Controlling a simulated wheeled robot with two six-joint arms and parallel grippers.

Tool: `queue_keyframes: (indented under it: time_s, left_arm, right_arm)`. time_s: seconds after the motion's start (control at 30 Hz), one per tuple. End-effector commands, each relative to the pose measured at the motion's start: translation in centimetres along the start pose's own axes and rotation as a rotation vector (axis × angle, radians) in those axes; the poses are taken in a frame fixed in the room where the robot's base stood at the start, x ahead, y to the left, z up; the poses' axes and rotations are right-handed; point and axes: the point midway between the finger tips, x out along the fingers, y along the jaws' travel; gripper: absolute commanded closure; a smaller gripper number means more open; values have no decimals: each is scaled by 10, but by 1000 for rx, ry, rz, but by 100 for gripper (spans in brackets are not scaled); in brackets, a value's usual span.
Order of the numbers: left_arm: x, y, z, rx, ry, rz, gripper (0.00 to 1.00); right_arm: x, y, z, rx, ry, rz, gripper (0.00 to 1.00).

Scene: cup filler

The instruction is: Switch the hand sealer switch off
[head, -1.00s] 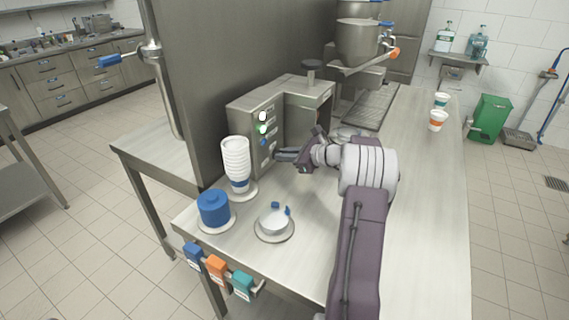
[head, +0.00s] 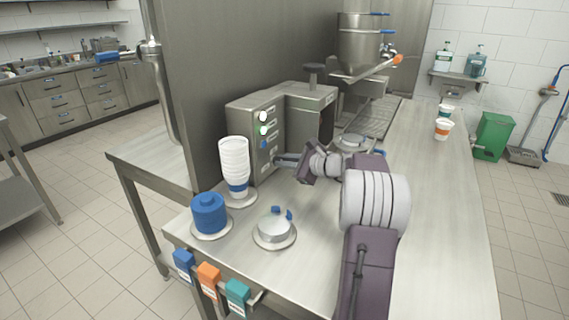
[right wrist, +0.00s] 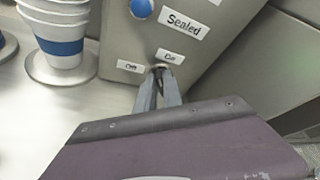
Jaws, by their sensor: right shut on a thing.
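The hand sealer (head: 291,101) is a steel box on the counter. Its front has a white light, a green light and a blue button (head: 263,144). In the right wrist view the blue button (right wrist: 142,7) sits beside a "Sealed" label. Below it, the small dark switch lever (right wrist: 159,73) stands between two small labels too blurred to read surely. My right gripper (head: 279,161) is at the low front of the sealer. In the right wrist view my right gripper's fingers (right wrist: 158,88) are shut on the lever, partly hiding it. My left gripper is not in view.
A stack of white cups (head: 234,158) stands close left of the sealer. A blue container (head: 209,213) and a small metal lidded pot (head: 273,228) sit nearer the counter's front. Two cups stand far right. The right side of the counter (head: 440,200) is clear.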

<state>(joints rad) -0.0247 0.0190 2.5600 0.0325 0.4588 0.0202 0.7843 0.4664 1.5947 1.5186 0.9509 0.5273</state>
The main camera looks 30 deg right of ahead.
Motion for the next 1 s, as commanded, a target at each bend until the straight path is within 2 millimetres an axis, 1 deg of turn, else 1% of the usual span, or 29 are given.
queue_keyframes:
  time_s: [0.1,0.13,0.2,0.47,0.57,0.67,0.8,0.9,1.0]
  left_arm:
    - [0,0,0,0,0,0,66]
    - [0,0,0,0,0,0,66]
    - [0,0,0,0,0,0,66]
    - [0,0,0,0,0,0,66]
    - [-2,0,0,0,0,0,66]
    - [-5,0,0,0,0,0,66]
    - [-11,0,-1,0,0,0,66]
    - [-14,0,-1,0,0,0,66]
    - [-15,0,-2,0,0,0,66]
  right_arm:
    - [0,1,-1,1,1,2,100]
    - [0,1,-1,1,1,2,84]
    - [0,1,-1,1,1,2,67]
    - [0,0,0,1,1,1,67]
    - [-7,-1,0,1,2,-1,67]
    - [-27,-2,1,2,3,-3,67]
    - [-59,-2,0,2,3,-3,67]
    - [-77,-2,0,2,3,-3,67]
    - [-88,-1,0,2,2,0,67]
